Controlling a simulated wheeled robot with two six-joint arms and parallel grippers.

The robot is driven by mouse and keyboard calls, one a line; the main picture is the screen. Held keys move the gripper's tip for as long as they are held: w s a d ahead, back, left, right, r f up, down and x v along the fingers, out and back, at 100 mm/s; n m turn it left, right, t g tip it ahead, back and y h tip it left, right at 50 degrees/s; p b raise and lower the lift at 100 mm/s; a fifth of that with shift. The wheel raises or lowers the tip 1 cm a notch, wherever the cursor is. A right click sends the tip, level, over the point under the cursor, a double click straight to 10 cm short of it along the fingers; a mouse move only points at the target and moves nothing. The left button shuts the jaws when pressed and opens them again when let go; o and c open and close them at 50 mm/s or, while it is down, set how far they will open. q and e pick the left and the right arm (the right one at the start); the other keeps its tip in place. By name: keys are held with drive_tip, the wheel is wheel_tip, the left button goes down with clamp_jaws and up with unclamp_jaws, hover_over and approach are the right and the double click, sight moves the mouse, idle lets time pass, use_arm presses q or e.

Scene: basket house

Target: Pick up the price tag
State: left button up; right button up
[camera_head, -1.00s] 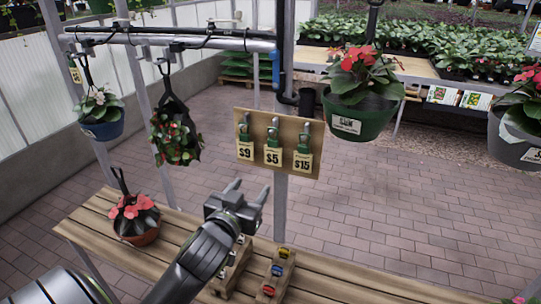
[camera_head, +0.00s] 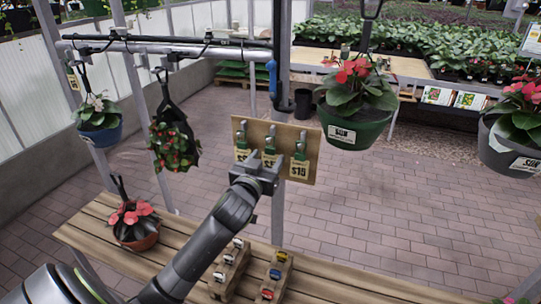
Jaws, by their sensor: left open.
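Three price tags with green clips hang on a wooden board (camera_head: 310,142) fixed to a grey post. The $15 tag (camera_head: 299,170) at the right shows its number clearly. The middle tag (camera_head: 269,157) and the left tag (camera_head: 242,154) are partly covered by my gripper. My left gripper (camera_head: 266,156) is open in front of the board's lower part, with its fingers pointing at the tags. I cannot tell whether the fingers touch a tag. My right gripper is not in view.
A wooden slatted table (camera_head: 350,282) below holds a potted red flower (camera_head: 136,226) and two wooden blocks with coloured pieces (camera_head: 273,275). A green hanging pot (camera_head: 352,128) is close to the board's right. A hanging plant (camera_head: 172,146) is at the left.

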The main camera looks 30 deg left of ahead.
sight(270, 150)
use_arm(q)
drive_tip(key=shift+w+a+r+p, duration=0.1)
drive_tip(key=shift+w+a+p, duration=0.2)
drive_tip(key=shift+w, duration=0.15)
drive_tip(key=x, duration=0.1)
drive_tip(key=p+x, duration=0.1)
drive_tip(key=x, duration=0.1)
drive_tip(key=shift+a, duration=0.25)
drive_tip(key=shift+w+a, duration=0.1)
drive_tip(key=shift+w, duration=0.5)
drive_tip(key=c, duration=0.8)
